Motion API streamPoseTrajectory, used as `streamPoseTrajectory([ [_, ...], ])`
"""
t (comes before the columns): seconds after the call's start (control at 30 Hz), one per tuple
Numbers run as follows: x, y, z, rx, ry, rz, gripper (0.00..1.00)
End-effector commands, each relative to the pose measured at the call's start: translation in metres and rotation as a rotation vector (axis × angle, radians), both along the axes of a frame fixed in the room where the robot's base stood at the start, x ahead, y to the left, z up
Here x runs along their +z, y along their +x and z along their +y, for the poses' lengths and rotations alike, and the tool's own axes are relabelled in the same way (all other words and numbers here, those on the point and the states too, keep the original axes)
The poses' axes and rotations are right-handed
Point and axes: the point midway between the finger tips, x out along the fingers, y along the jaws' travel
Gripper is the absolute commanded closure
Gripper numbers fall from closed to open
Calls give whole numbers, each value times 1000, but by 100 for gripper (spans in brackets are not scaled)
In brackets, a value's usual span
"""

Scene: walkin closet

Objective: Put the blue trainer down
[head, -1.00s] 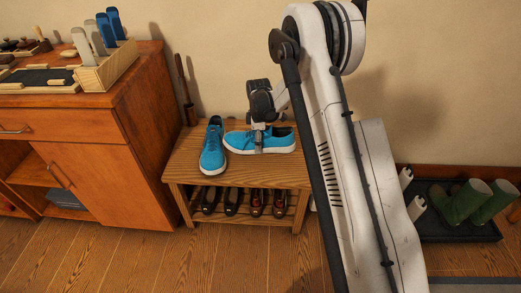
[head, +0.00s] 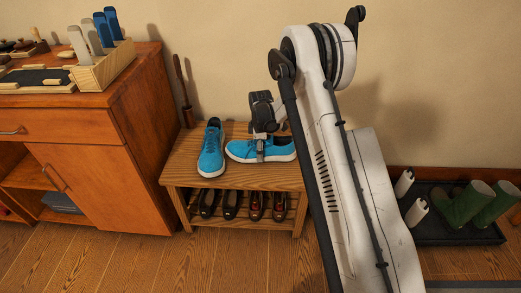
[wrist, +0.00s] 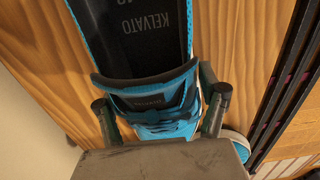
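The blue trainer (head: 272,150) with a white sole is on or just above the wooden bench top (head: 185,168), lying sideways with its toe to the left in the head view. In the wrist view the blue trainer (wrist: 150,103) shows its dark insole and laces between my two fingers. My gripper (head: 261,152) reaches down from above, with a finger across the trainer's near side, and looks shut on it. Whether the sole fully touches the bench I cannot tell. A second blue trainer (head: 211,152) stands on the bench to the left, toe toward the front.
Dark and brown shoes (head: 230,204) sit on the bench's lower shelf. An orange wooden cabinet (head: 95,165) stands to the left. A shoehorn (head: 184,95) leans by the wall. Green boots (head: 468,203) stand on a black tray (head: 440,233) at right.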

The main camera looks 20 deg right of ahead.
Motion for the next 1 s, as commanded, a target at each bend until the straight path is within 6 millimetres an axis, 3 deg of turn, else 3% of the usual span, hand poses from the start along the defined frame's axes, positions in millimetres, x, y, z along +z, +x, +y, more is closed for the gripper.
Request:
streamPoseTrajectory([
  [0.13,0,0,0,0,0,0,8],
  [0.5,6,0,0,0,0,0,8],
  [1.0,97,0,0,0,0,0,8],
])
